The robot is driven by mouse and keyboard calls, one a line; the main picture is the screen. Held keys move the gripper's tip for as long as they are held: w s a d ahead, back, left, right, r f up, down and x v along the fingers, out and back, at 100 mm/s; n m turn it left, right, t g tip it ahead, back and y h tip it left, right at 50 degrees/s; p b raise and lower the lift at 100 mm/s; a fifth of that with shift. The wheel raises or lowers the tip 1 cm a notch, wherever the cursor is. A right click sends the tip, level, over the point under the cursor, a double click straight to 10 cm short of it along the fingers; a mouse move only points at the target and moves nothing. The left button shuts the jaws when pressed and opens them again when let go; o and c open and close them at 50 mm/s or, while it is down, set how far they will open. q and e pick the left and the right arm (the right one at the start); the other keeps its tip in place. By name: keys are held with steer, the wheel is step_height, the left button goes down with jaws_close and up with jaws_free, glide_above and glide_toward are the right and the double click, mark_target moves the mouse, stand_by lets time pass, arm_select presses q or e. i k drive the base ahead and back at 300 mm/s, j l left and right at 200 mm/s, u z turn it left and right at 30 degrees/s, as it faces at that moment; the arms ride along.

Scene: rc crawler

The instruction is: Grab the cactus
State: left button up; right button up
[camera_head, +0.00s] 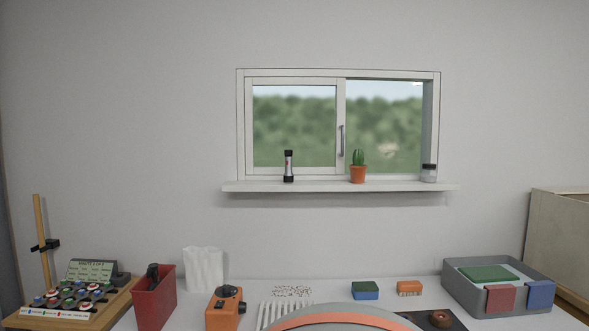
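A small green cactus (358,158) stands upright in an orange-brown pot (358,174) on the white window sill (300,187). It is right of the middle of the window, in front of the right pane. Nothing touches it. Neither of my grippers shows in the head view.
A black and silver flashlight (288,167) and a small dark-lidded jar (429,173) stand on the sill on either side.

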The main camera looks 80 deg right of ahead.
mark_target(358, 171)
steer(key=z, duration=2.95)
steer(key=l, duration=1)
steer(key=i+l+z, duration=0.1)
steer(key=l, duration=0.9)
